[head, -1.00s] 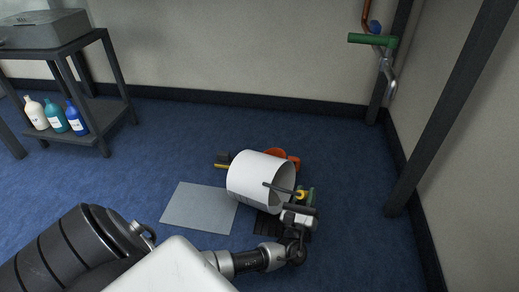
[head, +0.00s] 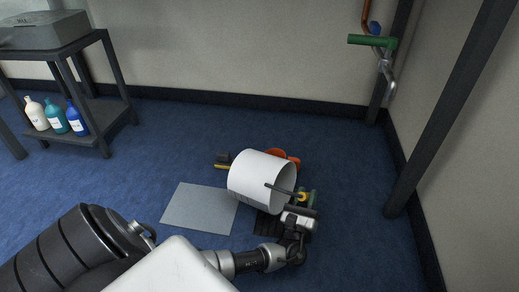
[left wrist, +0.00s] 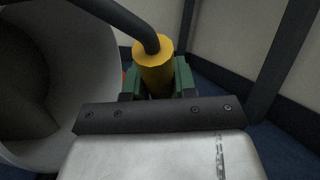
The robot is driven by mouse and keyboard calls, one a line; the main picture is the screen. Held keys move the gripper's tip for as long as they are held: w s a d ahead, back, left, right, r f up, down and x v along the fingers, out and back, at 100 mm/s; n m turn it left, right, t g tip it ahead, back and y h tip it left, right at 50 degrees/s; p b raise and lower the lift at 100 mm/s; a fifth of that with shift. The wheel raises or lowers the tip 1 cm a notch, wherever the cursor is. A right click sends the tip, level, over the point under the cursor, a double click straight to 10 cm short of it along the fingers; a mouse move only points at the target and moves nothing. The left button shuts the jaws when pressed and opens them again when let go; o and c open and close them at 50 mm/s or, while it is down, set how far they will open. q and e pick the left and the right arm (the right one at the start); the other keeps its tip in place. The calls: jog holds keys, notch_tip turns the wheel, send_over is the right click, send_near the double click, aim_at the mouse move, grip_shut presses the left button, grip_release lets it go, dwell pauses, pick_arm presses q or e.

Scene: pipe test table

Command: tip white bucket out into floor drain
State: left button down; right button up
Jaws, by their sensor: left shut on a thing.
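The white bucket (head: 255,180) is tipped on its side, its open mouth facing right. My left gripper (head: 305,197) is at the mouth side, shut on the yellow grip (head: 301,195) of the bucket's dark handle. In the left wrist view the yellow grip (left wrist: 153,68) sits between the green fingers, and the bucket's mouth (left wrist: 105,60) is at the left with a dark interior. The floor drain (head: 267,224) is a dark grate below the bucket's mouth, partly hidden by the bucket and my gripper. Whether anything pours out cannot be seen. My right gripper is not in view.
A grey mat (head: 199,209) lies left of the drain. Orange items (head: 293,161) and a yellow-handled tool (head: 222,166) lie behind the bucket. A shelf rack (head: 103,88) with bottles stands at left. A dark post (head: 440,125) and a pipe with a green part (head: 372,41) are at right.

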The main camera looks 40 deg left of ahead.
pick_arm(q)
jog(key=shift+a+r+n+y, duration=0.3)
jog(key=shift+a+r+n, duration=0.15)
jog(key=shift+r+n, duration=0.25)
jog(key=shift+a+n+g, duration=0.2)
jog(key=shift+n+g, duration=0.1)
jog(key=shift+g, duration=0.1)
jog(key=shift+r, duration=0.1)
jog(key=a+r+n+g+y+p, duration=0.1)
jog(key=a+r+n+p, duration=0.1)
jog(key=a+r+n+g+p, duration=0.1)
jog(key=a+r+n+p, duration=0.1)
jog(key=r+n+p, duration=0.1)
jog(key=s+a+r+n+g+y+p, duration=0.1)
jog(key=r+n+p, duration=0.1)
jog(key=r, duration=0.1)
jog(key=shift+a+n+y, duration=0.3)
jog(key=shift+a+n, duration=0.1)
jog(key=shift+a, duration=0.15)
